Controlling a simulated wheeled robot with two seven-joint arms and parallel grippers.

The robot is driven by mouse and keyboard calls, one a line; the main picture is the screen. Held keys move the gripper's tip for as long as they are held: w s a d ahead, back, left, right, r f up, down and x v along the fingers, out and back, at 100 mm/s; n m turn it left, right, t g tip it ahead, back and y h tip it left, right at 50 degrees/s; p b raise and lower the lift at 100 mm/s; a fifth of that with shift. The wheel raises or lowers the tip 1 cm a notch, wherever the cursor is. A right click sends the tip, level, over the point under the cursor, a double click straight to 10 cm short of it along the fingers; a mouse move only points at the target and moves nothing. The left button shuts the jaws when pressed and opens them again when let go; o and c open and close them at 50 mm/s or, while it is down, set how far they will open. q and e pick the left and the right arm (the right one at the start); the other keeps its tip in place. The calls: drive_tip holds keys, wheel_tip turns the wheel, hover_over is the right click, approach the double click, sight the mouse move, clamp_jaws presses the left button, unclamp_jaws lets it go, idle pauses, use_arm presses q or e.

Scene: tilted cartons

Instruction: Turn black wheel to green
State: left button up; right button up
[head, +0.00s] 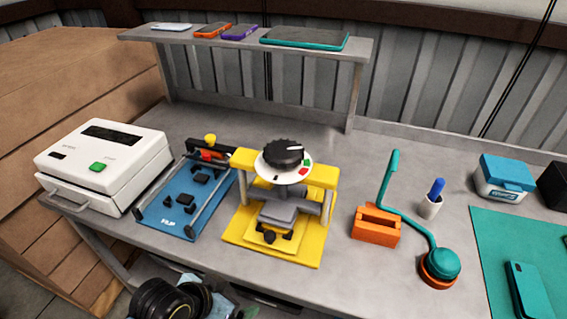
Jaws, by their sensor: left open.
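The black wheel (283,152) is a ridged knob on top of the yellow press (328,175), at the middle of the bench. A white line on its top points to the right. Under it is a white dial disc (287,176) with a red patch, a green patch and a dark mark on its front and right part. The line does not point at the green patch, which lies at the front right. My left gripper (228,300) is at the bottom edge, partly cut off, open and well short of the wheel. My right gripper is out of view.
A white box with a green button (135,180) and a blue tray (160,218) stand left of the press. An orange block (375,232) and a teal lamp (440,263) stand right. A shelf (200,40) runs behind. Bare bench lies between press and orange block.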

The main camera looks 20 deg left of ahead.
use_arm(q)
drive_tip(key=w+d+r+m+t+h, duration=0.1)
drive_tip(key=w+r+t+h, duration=0.1)
drive_tip(key=w+r+t, duration=0.45)
drive_tip(key=t+h, duration=0.3)
drive_tip(key=t, duration=0.1)
approach(283, 149)
drive_tip(key=x, duration=0.3)
drive_tip(key=p+x, duration=0.1)
drive_tip(key=x, duration=0.6)
drive_tip(key=shift+d+f+p, duration=0.1)
drive_tip(key=shift+f+p, duration=0.2)
drive_tip(key=shift+f, duration=0.05)
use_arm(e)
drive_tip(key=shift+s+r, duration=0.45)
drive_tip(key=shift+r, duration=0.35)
use_arm(q)
drive_tip(key=c, duration=1)
drive_tip(key=m+g+h+b, duration=0.1)
drive_tip(key=b, duration=0.1)
drive_tip(key=shift+m+b, duration=0.3)
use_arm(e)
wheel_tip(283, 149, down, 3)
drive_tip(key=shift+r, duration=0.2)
